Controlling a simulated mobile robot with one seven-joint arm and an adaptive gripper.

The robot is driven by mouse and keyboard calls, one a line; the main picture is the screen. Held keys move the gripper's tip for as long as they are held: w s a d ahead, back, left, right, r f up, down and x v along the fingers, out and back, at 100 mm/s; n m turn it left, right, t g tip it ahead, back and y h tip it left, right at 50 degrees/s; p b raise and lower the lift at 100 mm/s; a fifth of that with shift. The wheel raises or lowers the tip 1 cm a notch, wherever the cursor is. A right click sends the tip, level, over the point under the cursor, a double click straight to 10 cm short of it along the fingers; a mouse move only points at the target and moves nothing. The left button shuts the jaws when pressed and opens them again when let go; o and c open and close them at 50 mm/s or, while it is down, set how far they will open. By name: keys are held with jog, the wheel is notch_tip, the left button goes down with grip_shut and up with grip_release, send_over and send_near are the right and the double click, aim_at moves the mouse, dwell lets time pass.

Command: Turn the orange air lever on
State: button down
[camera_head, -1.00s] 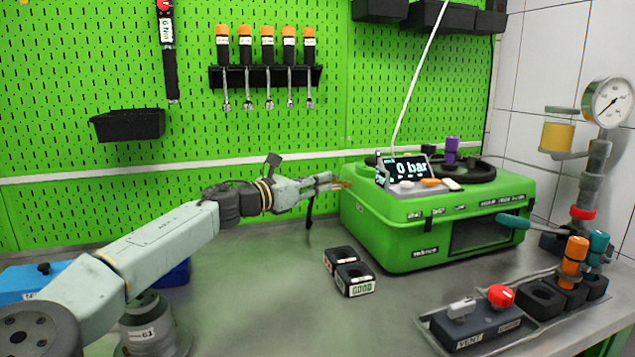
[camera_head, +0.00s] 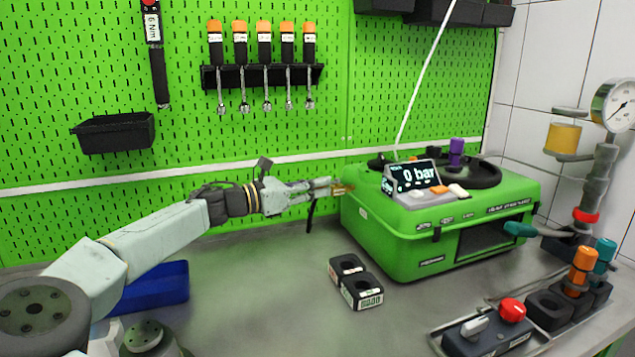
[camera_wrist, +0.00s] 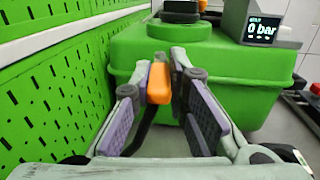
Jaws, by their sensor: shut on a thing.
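The orange air lever (camera_wrist: 159,83) sticks out at the left end of the green pump case (camera_wrist: 210,60). In the wrist view my gripper (camera_wrist: 168,80) is shut on the lever, which sits between the fingertips, nearer the left one. A dark hose or strap hangs below it. The pump display (camera_head: 415,176) reads 0 bar.
A green pegboard wall (camera_wrist: 50,90) runs close along the left of my gripper. Two black sockets (camera_head: 355,282) stand on the bench in front of the case. A vent control box (camera_head: 485,332) is at the front right. The bench middle is clear.

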dwell(0.3)
jog(key=c, duration=1.6)
grip_release()
jog(key=shift+o, duration=0.2)
jog(key=shift+a, duration=0.1)
jog(key=v, duration=1.1)
jog(key=shift+s+a, duration=0.25)
jog(key=shift+a, duration=0.1)
